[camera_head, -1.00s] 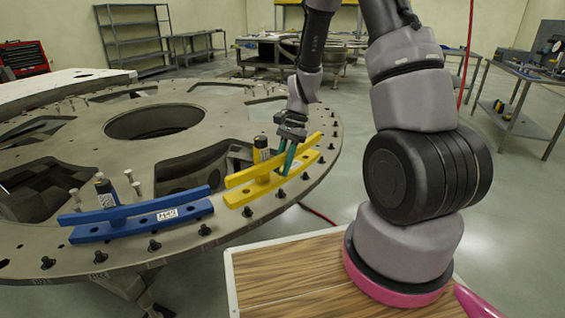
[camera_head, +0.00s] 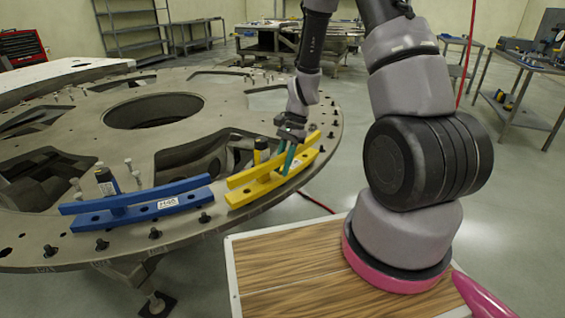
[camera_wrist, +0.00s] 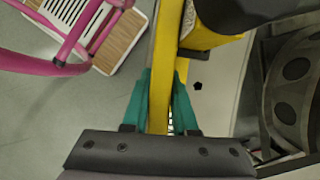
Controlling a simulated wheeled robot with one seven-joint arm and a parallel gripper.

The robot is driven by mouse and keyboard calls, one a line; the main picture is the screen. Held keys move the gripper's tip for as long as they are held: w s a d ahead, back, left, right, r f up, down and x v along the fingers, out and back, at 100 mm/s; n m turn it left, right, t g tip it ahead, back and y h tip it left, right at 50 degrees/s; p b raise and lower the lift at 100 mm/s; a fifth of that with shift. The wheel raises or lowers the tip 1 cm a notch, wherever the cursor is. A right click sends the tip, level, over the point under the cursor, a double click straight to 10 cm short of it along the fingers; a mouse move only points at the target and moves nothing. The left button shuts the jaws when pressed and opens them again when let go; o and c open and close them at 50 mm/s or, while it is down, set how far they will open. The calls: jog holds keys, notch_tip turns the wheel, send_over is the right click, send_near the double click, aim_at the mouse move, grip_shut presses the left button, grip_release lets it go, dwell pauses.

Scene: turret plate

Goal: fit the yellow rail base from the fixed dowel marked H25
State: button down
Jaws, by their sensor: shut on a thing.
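The yellow rail base (camera_head: 246,194) lies along the rim of the round turret plate (camera_head: 60,240), right of the blue rail base (camera_head: 90,220). My gripper (camera_head: 287,158) is over its right half, with green fingers at its upper bar. In the wrist view my gripper (camera_wrist: 159,100) has one finger on each side of the yellow bar (camera_wrist: 163,60), shut on it. Whether the base sits flush on the plate cannot be told. Black dowels stand along the rim, one dowel (camera_head: 205,217) between the two bases. No H25 mark is readable; the blue base's label seems to read H-something.
The plate has large openings (camera_head: 185,160). A wood-topped part with a white edge is in front. Benches stand far back.

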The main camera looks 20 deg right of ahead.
jog(key=shift+f, duration=1.05)
jog(key=shift+f, duration=0.2)
jog(key=c, duration=0.6)
grip_release()
jog(key=v, duration=1)
jog(key=shift+w+d+r, duration=0.1)
jog(key=shift+d+r, duration=0.05)
jog(key=shift+r, duration=0.2)
